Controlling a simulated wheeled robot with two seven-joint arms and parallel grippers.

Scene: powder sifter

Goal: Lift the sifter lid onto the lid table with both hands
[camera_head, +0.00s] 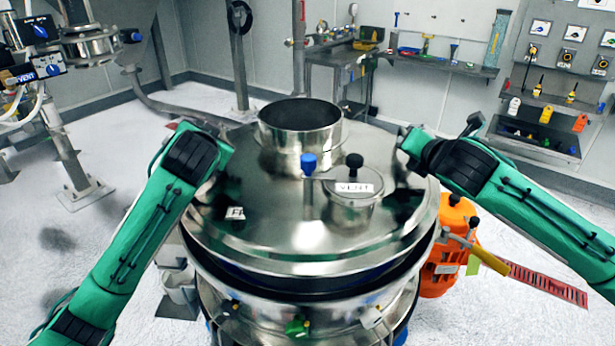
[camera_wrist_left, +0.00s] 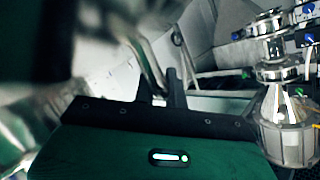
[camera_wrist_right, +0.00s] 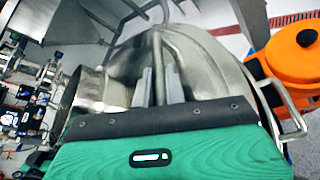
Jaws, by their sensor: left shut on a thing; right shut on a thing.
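The sifter lid (camera_head: 265,235) is a wide, shiny steel disc with an open round collar (camera_head: 300,128), a small vent cap (camera_head: 352,205) and a blue knob. It sits over the steel sifter body (camera_head: 265,315). A dark band shows under its front rim; I cannot tell how far apart the two are. My left gripper (camera_wrist_left: 160,90) is shut on a bar-like lid handle (camera_wrist_left: 148,55) at the lid's left. My right gripper (camera_wrist_right: 158,88) is shut on the lid handle (camera_wrist_right: 159,48) at the right. In the head view the arms largely hide both grips. I cannot identify the lid table for sure.
An orange motor-like unit (camera_head: 450,245) stands close against the sifter's right side. A grey workbench (camera_head: 335,60) stands at the back, with a wall shelf (camera_head: 440,64) and tool panel (camera_head: 560,75) to the right. Steel pipework (camera_head: 85,45) is at back left. Floor is open at left.

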